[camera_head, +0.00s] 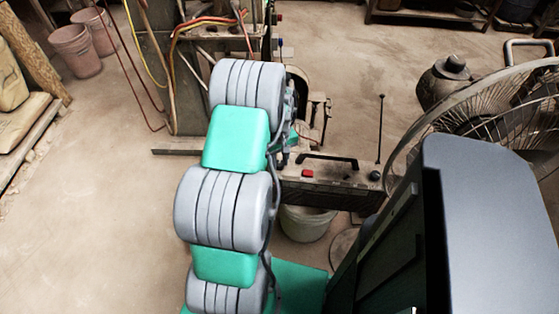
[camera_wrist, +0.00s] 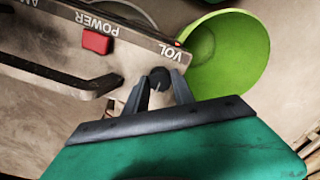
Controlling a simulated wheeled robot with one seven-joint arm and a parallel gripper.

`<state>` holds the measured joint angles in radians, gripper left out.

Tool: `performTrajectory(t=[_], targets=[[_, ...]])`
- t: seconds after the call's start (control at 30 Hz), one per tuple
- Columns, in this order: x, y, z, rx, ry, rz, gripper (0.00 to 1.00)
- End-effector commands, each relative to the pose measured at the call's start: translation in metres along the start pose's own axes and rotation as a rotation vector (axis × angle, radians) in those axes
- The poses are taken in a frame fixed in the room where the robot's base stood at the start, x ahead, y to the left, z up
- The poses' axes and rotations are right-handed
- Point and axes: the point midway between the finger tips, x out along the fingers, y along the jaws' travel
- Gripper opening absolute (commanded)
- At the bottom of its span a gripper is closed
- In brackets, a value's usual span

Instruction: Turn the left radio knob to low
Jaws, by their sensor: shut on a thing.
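The radio (camera_head: 338,180) is a worn beige and dark box with a black handle and a red button, right of my arm in the head view. In the wrist view its panel (camera_wrist: 131,57) shows upside-down lettering, POWER by the red button (camera_wrist: 97,40) and VOL by a small dark round knob (camera_wrist: 159,78). My gripper (camera_wrist: 160,88) has its two grey fingers on either side of this knob, shut on it. The knob's pointer setting is too small to read. In the head view my arm hides the gripper and this knob. Another black knob (camera_head: 375,176) sits at the radio's right end.
A thin antenna (camera_head: 380,128) rises behind the radio. A large wire fan (camera_head: 490,105) stands at the right. A pale bucket (camera_head: 306,222) is below the radio. A lime-green round container (camera_wrist: 238,50) lies beyond the panel in the wrist view.

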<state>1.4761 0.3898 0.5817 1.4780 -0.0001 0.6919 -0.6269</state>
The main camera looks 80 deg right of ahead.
Motion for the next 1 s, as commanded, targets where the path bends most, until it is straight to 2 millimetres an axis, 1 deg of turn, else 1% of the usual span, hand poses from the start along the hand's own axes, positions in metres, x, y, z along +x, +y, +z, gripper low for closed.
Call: performTrajectory(t=[0.27, 0.3, 0.53, 0.77, 0.83, 0.87, 1.0], targets=[[0.000, 0.000, 0.000, -0.001, 0.001, 0.000, 0.00], [0.000, 0.000, 0.000, -0.001, 0.001, 0.000, 0.33], [0.000, 0.000, 0.000, 0.000, 0.000, 0.000, 0.52], [-0.001, 0.000, 0.000, 0.000, 0.000, 0.000, 0.52], [-0.005, 0.000, 0.000, 0.000, 0.001, 0.001, 0.52], [-0.008, 0.000, -0.001, 0.000, 0.001, 0.001, 0.52], [-0.035, 0.001, -0.001, 0.000, 0.003, 0.002, 0.52]])
